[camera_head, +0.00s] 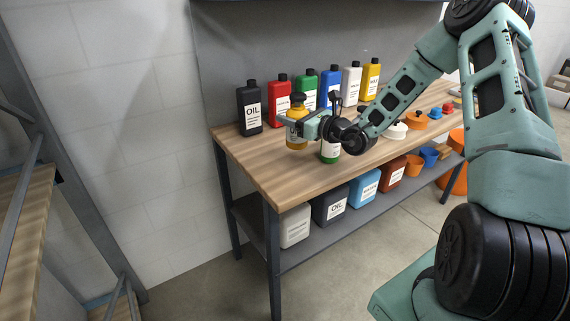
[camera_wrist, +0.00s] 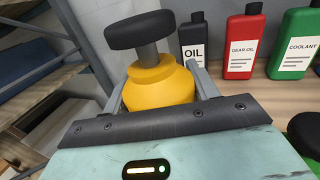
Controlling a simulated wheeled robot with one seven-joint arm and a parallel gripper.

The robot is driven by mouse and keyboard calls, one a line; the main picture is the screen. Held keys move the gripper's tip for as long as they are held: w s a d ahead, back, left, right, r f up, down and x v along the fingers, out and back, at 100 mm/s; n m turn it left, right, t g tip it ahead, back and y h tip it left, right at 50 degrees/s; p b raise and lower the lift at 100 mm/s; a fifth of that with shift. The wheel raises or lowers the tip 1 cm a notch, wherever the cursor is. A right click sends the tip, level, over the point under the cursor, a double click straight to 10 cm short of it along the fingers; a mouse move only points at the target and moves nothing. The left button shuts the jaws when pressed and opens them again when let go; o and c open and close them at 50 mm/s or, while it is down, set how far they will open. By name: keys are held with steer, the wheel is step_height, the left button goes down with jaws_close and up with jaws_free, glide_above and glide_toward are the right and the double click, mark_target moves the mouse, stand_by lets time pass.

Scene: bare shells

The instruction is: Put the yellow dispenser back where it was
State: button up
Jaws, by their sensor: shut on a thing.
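The yellow dispenser (camera_head: 297,133) has a dark round pump head on top and is upright between my gripper's fingers. My gripper (camera_head: 294,126) is shut on it near the left part of the wooden bench top (camera_head: 262,167). In the wrist view, the dispenser (camera_wrist: 160,85) shows its yellow shoulder and grey stem between the two fingers of my gripper (camera_wrist: 158,92). Its lower part is hidden in the wrist view. I cannot tell whether its base touches the bench.
A black oil bottle (camera_head: 250,108), a red bottle (camera_head: 279,96) and several others stand in a row at the back. The bench's front left corner is clear.

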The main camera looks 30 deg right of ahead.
mark_target(292, 145)
step_height(292, 145, down, 10)
steer(key=shift+w+r+p, duration=0.1)
steer(key=shift+p, duration=0.7)
steer(key=o, duration=1.4)
